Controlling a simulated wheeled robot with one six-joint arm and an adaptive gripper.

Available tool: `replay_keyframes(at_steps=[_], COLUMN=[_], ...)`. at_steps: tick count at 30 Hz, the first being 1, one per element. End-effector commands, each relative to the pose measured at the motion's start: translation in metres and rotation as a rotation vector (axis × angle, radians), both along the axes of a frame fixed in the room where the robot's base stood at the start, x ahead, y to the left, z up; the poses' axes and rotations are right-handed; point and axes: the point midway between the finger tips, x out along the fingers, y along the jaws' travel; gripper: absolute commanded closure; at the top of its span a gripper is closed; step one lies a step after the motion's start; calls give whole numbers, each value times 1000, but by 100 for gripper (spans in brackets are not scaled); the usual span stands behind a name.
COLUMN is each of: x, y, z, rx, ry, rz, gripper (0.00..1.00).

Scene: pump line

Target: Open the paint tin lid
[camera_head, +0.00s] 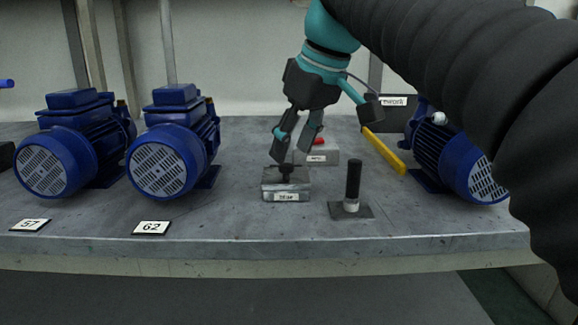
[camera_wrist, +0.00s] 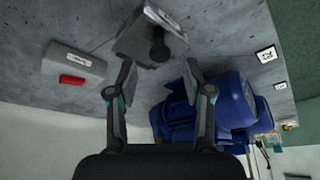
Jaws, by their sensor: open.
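I cannot make out a paint tin or its lid in either view. My gripper (camera_head: 294,141) hangs pointing down over the table with its two fingers apart and nothing between them. Just below the fingertips is a grey box (camera_head: 286,190) with a black knob (camera_head: 287,171) on top and a white label on its front. In the wrist view my gripper (camera_wrist: 160,68) is open, and the knob (camera_wrist: 158,46) shows just beyond the fingertips, apart from them.
Two blue pumps (camera_head: 165,165) stand at left behind number cards (camera_head: 151,228); another blue pump (camera_head: 452,165) is at right. A black post (camera_head: 353,180) on a plate stands right of the box. Behind are a red-button box (camera_head: 322,157) and a yellow bar (camera_head: 384,153).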

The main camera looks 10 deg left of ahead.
Motion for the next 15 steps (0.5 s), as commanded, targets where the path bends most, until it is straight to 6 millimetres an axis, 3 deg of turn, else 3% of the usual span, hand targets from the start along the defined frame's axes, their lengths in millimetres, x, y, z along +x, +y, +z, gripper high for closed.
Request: replay_keyframes(at_steps=[6, 15], x=[5, 6], y=[8, 10], z=[-23, -27], rx=[1, 1], ry=[-1, -1], rz=[0, 0], gripper=[49, 49])
